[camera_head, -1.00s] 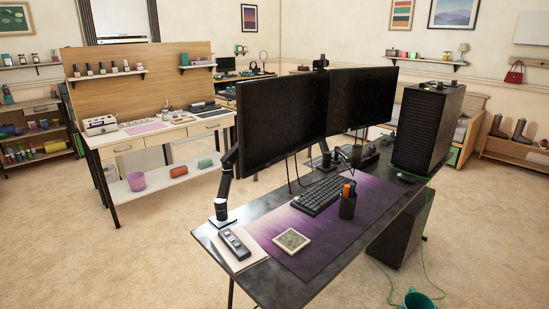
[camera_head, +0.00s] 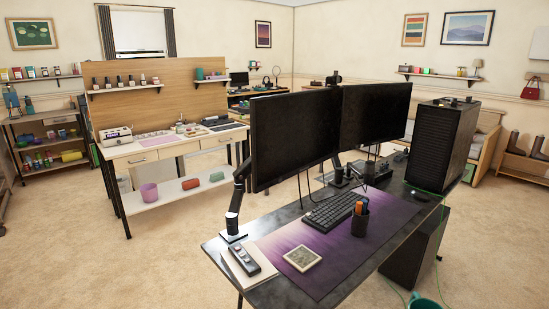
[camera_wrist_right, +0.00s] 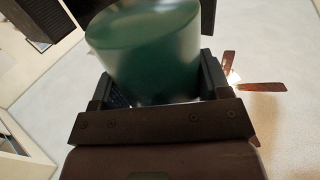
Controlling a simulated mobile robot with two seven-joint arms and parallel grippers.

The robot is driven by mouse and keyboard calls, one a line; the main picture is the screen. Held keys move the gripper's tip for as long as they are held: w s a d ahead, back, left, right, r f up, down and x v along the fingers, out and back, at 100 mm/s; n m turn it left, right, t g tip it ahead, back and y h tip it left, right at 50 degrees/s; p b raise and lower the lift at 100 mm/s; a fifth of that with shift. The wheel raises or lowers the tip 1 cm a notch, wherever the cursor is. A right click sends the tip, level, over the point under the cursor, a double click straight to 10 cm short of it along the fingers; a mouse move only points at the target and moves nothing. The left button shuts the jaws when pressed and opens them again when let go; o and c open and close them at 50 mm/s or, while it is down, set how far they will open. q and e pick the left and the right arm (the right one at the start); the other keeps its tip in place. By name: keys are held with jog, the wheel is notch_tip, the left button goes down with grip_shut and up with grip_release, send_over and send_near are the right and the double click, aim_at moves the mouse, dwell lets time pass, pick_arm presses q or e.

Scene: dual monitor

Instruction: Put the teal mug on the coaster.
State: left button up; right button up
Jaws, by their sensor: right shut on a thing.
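The teal mug (camera_wrist_right: 145,50) fills the middle of the right wrist view. My right gripper (camera_wrist_right: 160,85) is shut on it, with a finger on either side. The mug also shows partly at the bottom edge of the head view (camera_head: 424,302), off the desk's front right side; the rest of it is cut off. The square coaster (camera_head: 302,258), pale-rimmed with a grey-green middle, lies flat and bare on the purple desk mat (camera_head: 318,278). My left gripper is not in view.
A remote (camera_head: 244,260) on a notebook lies left of the coaster. A black pen cup (camera_head: 360,222) and keyboard (camera_head: 334,210) stand behind it. Two monitors (camera_head: 295,135) and a black computer tower (camera_head: 441,150) line the desk's back and right. A green cable hangs at the desk's right end.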

jog(key=w+a+r+m+h, duration=0.1)
jog(key=a+m+h, duration=0.1)
jog(key=a, duration=0.7)
jog(key=shift+r+h, duration=0.15)
jog(key=shift+h, duration=0.75)
